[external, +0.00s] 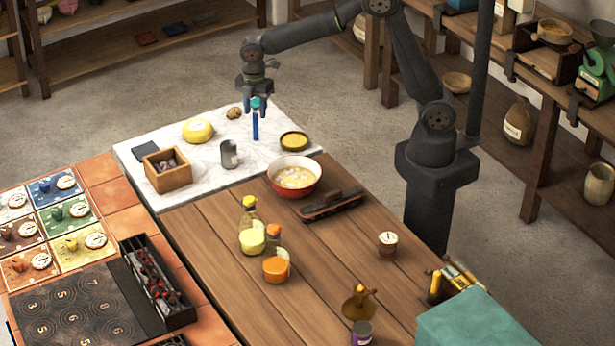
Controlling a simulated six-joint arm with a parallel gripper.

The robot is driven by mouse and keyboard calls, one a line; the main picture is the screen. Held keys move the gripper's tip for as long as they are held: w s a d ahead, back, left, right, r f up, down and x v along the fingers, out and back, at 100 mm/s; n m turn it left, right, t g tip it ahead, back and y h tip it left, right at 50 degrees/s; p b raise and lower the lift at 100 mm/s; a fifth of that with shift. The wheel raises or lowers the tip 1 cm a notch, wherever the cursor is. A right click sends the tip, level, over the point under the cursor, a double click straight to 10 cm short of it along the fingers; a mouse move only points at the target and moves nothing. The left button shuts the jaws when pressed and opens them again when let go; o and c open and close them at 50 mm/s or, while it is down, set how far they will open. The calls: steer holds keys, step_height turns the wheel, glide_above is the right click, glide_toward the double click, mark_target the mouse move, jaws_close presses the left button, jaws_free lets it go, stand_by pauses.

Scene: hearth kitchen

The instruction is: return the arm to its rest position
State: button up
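My gripper (256,106) hangs pointing down above the white marble slab (205,192), near its far edge. A narrow upright blue piece (255,126) shows directly below it, with a light blue bit at its top. I cannot tell whether this is part of the fingers or a thing held between them. The gap between the fingers is too small to make out. My arm reaches left from its dark base, bent at the elbow, with the forearm stretched out over the slab.
On the slab are a yellow round (198,130), a wooden box (167,174), a grey metal cup (229,154) and a yellow-filled dish (294,141). A red bowl (294,177), a dark rack (333,205) and bottles (252,232) stand on the wooden table. Shelves (545,110) stand at right.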

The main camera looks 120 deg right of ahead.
steer(key=w+a+n, duration=0.2)
steer(key=w+a, duration=0.3)
steer(key=a, duration=0.8)
steer(key=w+a+n, duration=0.2)
steer(key=w+a, duration=0.4)
steer(key=a, duration=0.6)
steer(key=shift+a+n, duration=0.4)
